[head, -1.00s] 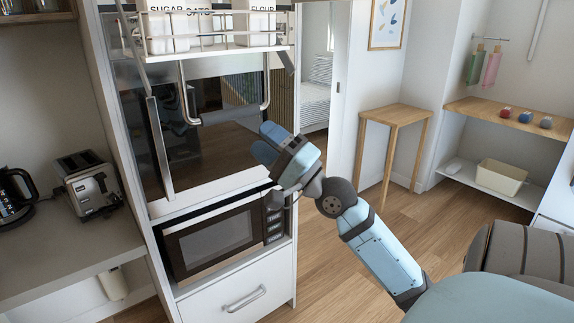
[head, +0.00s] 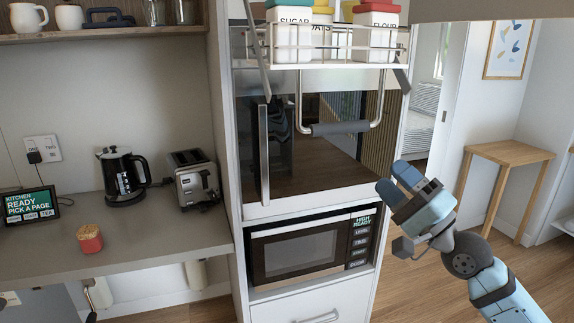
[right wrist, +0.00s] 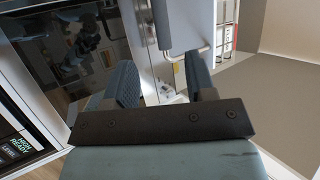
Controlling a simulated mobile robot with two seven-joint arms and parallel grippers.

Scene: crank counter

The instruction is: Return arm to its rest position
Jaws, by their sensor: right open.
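My right gripper (head: 396,178) is in the right part of the head view, in front of the right edge of the tall cabinet. In the right wrist view its two dark ridged fingers (right wrist: 160,88) stand apart with nothing between them. The pull-down rack (head: 335,45) holds canisters and hangs in front of the upper cabinet. Its U-shaped bar with a dark grip (head: 341,128) hangs below it, up and to the left of my right gripper and apart from it. My left gripper does not show.
A microwave (head: 300,252) sits low in the cabinet. A wooden side table (head: 510,153) stands at the right. Floor shows between.

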